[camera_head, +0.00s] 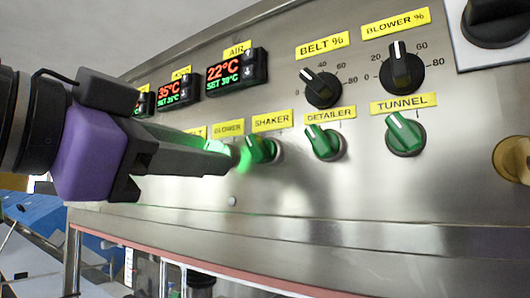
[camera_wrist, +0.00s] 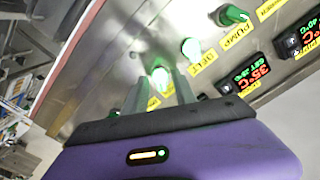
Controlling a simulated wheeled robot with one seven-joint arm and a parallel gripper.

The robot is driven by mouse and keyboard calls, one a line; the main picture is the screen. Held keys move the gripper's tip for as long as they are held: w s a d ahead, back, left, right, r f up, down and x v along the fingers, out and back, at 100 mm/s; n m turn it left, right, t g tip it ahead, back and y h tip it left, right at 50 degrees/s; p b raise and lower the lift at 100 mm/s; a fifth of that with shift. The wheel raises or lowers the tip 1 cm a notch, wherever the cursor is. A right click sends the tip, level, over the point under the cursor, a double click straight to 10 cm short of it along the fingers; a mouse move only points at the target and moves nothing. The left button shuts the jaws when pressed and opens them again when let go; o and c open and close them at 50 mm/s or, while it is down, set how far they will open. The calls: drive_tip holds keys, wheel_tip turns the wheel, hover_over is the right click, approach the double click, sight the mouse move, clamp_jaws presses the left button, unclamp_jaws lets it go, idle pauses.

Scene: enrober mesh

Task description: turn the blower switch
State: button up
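The blower switch (camera_wrist: 160,77) is a green, brightly lit knob seen between my fingertips in the wrist view. In the head view it is mostly hidden behind my gripper (camera_head: 222,157), under the yellow BLOWER label (camera_head: 228,128). My gripper (camera_wrist: 160,82) has its two grey fingers apart, one on each side of the knob, with the tips close to the panel. I cannot tell whether a finger touches the knob. Green light falls on the fingertips in the head view.
The shaker switch (camera_head: 262,150) sits close to the right of my fingertips. The detailer switch (camera_head: 325,142) and tunnel switch (camera_head: 405,134) are farther right. Black belt (camera_head: 322,89) and blower percent dials (camera_head: 402,70) are above. The lit belt switch (camera_wrist: 190,49) is nearby in the wrist view.

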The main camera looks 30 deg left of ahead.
drive_tip(key=s+b, duration=0.1)
drive_tip(key=s, duration=0.7)
drive_tip(key=shift+a, duration=0.3)
idle(0.4)
